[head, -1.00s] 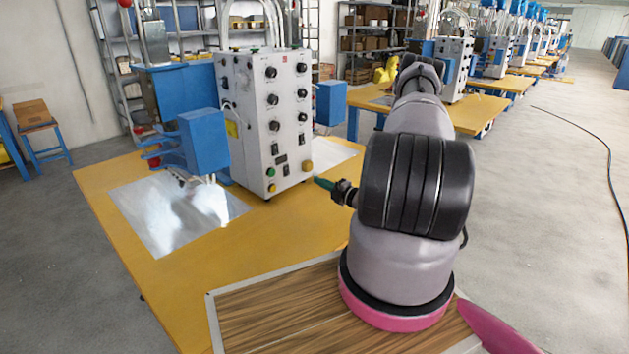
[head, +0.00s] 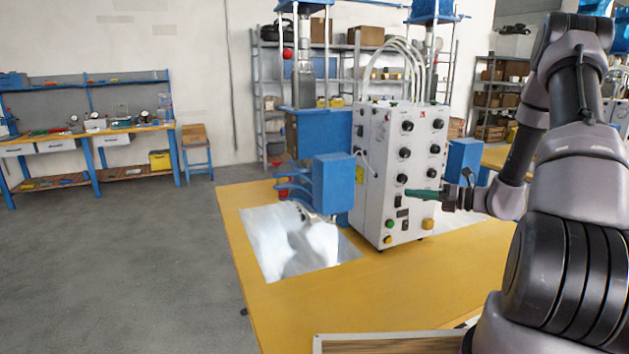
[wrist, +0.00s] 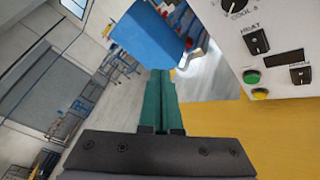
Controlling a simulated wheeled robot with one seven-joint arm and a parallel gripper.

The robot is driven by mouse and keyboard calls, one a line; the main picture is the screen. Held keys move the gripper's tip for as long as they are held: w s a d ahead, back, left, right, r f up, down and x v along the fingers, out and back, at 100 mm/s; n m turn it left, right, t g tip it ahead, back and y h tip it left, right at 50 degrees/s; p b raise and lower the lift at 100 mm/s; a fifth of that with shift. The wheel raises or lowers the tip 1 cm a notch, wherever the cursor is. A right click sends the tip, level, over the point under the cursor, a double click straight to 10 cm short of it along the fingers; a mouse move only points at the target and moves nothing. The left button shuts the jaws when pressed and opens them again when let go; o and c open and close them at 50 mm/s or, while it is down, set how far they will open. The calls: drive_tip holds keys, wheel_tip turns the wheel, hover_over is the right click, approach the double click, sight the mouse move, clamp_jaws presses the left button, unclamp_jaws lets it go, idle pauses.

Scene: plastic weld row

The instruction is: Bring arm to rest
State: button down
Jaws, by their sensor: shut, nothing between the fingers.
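My gripper (head: 410,194) shows in the head view at the end of my bent arm, in front of the white control box (head: 398,160). Its green fingers are together and hold nothing. In the wrist view the two green fingers (wrist: 160,92) lie side by side with no object between them. The blue welding head (wrist: 150,30) is beyond the fingertips there, and part of the control box (wrist: 272,50) fills the upper right. I cannot tell the exact gap between the fingers and the box.
The yellow table (head: 375,300) carries the control box, the blue welding head (head: 333,184) and a shiny metal sheet (head: 285,250). A workbench (head: 50,143) and a stool (head: 194,150) stand at the back left. The floor (head: 120,260) left of the table is clear.

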drive_tip(key=s+a+r+n+g+h, duration=0.4)
drive_tip(key=s+a+r+n+g, duration=0.4)
drive_tip(key=s+r+n, duration=0.6)
drive_tip(key=s+d+r+n+t+h, duration=0.3)
drive_tip(key=s+r+n+t+h, duration=0.3)
drive_tip(key=s+r+n, duration=0.6)
drive_tip(key=shift+s+r+n+h, duration=0.35)
drive_tip(key=shift+s+n+h, duration=0.8)
drive_tip(key=shift+n, duration=0.75)
drive_tip(key=shift+s, duration=0.1)
